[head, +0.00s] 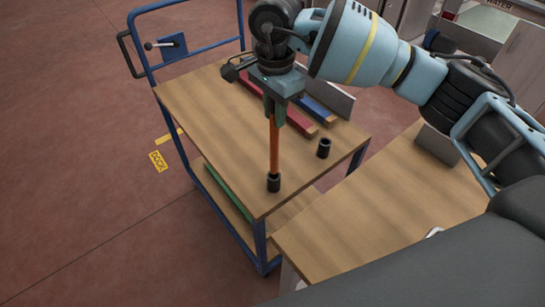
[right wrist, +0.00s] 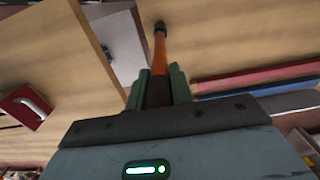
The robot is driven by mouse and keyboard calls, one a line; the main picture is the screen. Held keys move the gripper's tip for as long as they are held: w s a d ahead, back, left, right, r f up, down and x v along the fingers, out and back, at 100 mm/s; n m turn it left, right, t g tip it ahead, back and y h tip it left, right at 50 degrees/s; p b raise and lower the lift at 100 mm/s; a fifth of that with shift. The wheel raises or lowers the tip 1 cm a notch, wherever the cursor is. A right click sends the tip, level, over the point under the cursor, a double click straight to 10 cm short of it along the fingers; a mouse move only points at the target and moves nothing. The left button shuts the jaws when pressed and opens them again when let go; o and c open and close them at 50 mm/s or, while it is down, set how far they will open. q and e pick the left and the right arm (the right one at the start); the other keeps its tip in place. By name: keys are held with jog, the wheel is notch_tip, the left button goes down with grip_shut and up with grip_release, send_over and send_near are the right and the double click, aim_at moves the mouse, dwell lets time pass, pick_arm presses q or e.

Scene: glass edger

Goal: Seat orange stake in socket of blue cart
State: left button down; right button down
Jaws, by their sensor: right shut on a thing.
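The orange stake (head: 274,148) stands upright in the head view, its upper end between the fingers of my right gripper (head: 276,110). My right gripper is shut on it. Its lower end meets a black socket (head: 273,183) near the front corner of the blue cart's wooden top (head: 205,105); how deep it sits I cannot tell. A second black socket (head: 324,148) on the cart top is empty. In the right wrist view, the stake (right wrist: 159,50) runs from my right gripper (right wrist: 158,88) to the black socket (right wrist: 159,27). My left gripper is out of view.
Red (head: 285,110) and blue (head: 318,109) bars lie on the cart top behind the stake. A wooden table (head: 370,220) stands close on the right of the cart. A green bar (head: 230,180) lies on the lower shelf. Open floor is at left.

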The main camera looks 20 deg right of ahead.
aim_at(275, 136)
jog(key=shift+f, duration=3.7)
jog(key=shift+f, duration=0.2)
jog(key=c, duration=1.2)
grip_release()
jog(key=shift+c, duration=0.2)
jog(key=shift+r, duration=0.1)
notch_tip(275, 136, up, 12)
jog(key=shift+r, duration=0.1)
